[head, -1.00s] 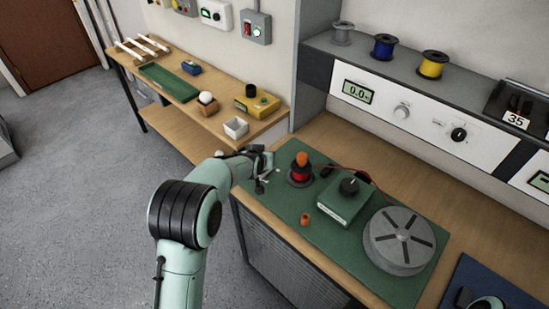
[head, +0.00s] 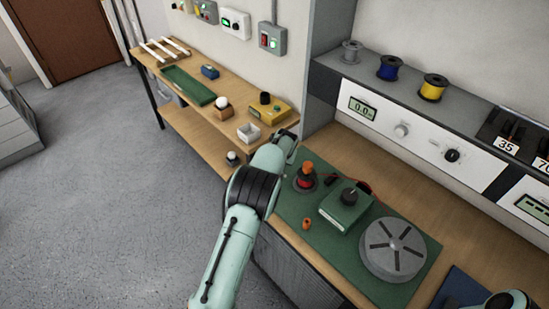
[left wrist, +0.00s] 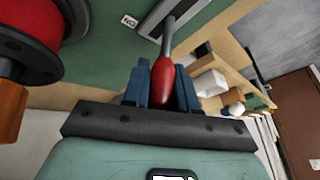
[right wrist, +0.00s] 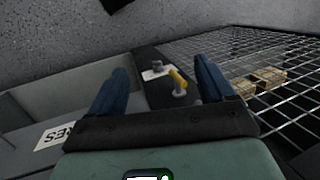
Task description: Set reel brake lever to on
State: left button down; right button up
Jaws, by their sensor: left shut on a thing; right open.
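The brake lever (left wrist: 168,38) shows in the left wrist view as a grey rod with a red knob, rising from a slotted grey plate on the green mat. My left gripper (left wrist: 161,88) is shut around the red knob. A small white label (left wrist: 129,21), reading ON upside down, lies beside the plate. The red wire reel (left wrist: 28,38) is at the upper left of that view, and in the head view the reel (head: 305,178) stands just right of my left arm. The lever is hidden behind that arm there. My right gripper (right wrist: 162,75) is open and empty.
On the green mat (head: 292,210) stand a green box with a black knob (head: 346,203) and a grey slotted drum (head: 393,248). A side table with a white tray (head: 249,133) is at the left. The right wrist view shows a wire grid (right wrist: 255,65) and a yellow-handled part (right wrist: 178,80).

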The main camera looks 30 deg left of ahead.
pick_arm(q)
jog(key=shift+w+d+f+g, duration=0.1)
jog(key=shift+w+f+g, duration=0.1)
jog(key=shift+w+g, duration=0.3)
pick_arm(e)
jog(key=shift+w+d, duration=0.25)
pick_arm(q)
jog(key=shift+s, duration=0.15)
jog(key=c, duration=1)
grip_release()
jog(key=shift+o, duration=0.2)
jog(key=shift+s+d+r, duration=0.15)
jog(key=shift+r, duration=0.2)
jog(key=b+v, duration=0.1)
jog(key=v, duration=1.1)
jog(key=shift+d+r, duration=0.25)
pick_arm(e)
jog(key=shift+s+f, duration=0.7)
jog(key=shift+s, duration=0.2)
pick_arm(q)
jog(key=shift+f, duration=0.1)
